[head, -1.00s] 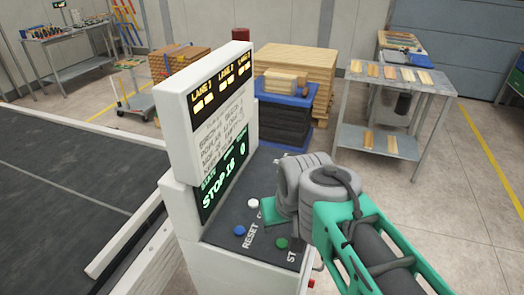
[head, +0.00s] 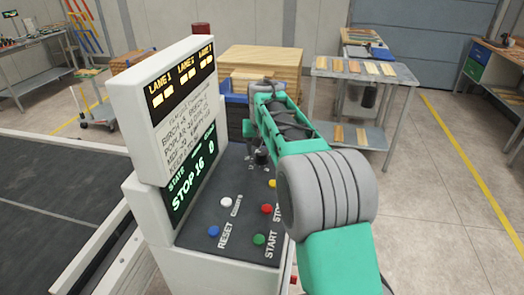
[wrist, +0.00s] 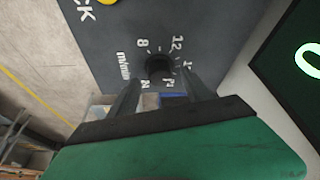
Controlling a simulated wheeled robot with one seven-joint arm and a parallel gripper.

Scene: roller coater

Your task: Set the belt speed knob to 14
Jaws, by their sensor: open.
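The belt speed knob (wrist: 159,66) is a small dark round knob on the dark control panel (wrist: 110,40). Printed numbers, including 8 and 12, and "m/min" ring it; some marks are partly hidden by my fingers, and its pointer is not clear. My gripper (wrist: 161,80) is open, its two dark fingers reaching to either side of the knob; I cannot tell whether they touch it. In the head view my gripper (head: 256,140) points down at the panel's far end, by the knob (head: 262,158). The display (head: 194,177) reads STOP, 16 and 0.
White (head: 226,202), blue (head: 213,231), red (head: 266,209), green (head: 258,239) and yellow (head: 273,184) buttons sit nearer on the panel. The upright display housing (head: 150,150) stands left of my arm. A table with wood strips (head: 360,68) is behind, with open floor to the right.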

